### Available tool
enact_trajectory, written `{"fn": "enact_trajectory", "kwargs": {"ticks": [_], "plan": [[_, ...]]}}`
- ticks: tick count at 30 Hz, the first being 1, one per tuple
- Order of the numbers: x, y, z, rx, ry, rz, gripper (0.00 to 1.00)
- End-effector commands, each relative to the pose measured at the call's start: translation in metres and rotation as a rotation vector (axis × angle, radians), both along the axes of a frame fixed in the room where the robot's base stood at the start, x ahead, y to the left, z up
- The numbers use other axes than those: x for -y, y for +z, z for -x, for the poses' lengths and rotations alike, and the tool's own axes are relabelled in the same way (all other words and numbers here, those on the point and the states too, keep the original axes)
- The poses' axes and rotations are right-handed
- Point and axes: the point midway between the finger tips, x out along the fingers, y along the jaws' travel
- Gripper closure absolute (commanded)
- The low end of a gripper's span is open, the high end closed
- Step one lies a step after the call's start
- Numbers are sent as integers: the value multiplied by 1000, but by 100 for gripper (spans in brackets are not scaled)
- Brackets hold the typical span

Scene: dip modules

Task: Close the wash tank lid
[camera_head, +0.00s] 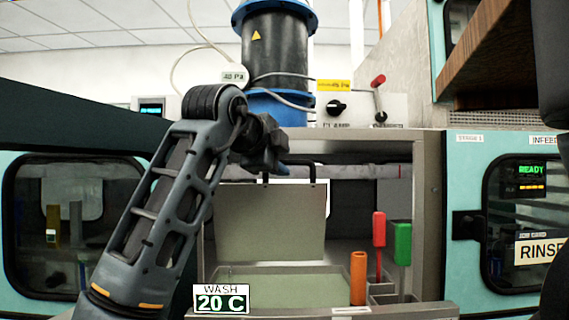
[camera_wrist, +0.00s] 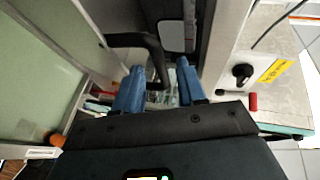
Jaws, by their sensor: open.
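The wash tank (camera_head: 285,290) stands in the bay behind a "WASH 20 C" label. Its lid (camera_head: 270,225) is a grey-green panel standing upright, raised above the tank's back, so the tank is open. A black bar handle (camera_head: 318,160) runs along the lid's top edge. My gripper (camera_head: 277,172) is at this handle. In the wrist view the blue fingers of my gripper (camera_wrist: 160,64) are apart, and part of the black handle (camera_wrist: 135,40) reaches into the space between them. I cannot tell whether either finger touches it. The lid (camera_wrist: 35,65) fills the left of the wrist view.
Orange (camera_head: 358,278), red (camera_head: 379,230) and green (camera_head: 402,243) handled items stand right of the tank. A metal post (camera_head: 430,215) bounds the bay on the right. A black knob (camera_head: 336,107) and red-tipped lever (camera_head: 378,82) sit on the panel above.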

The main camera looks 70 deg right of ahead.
Motion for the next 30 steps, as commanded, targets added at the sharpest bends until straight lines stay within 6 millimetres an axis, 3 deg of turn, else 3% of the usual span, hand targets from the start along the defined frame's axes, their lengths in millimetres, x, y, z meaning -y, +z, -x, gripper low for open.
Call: {"fn": "enact_trajectory", "kwargs": {"ticks": [9, 21, 30], "plan": [[41, -11, 2, -2, 0, 0, 60], [49, -14, 3, -2, 1, 1, 61], [48, -14, 3, -2, 1, 1, 90]]}}
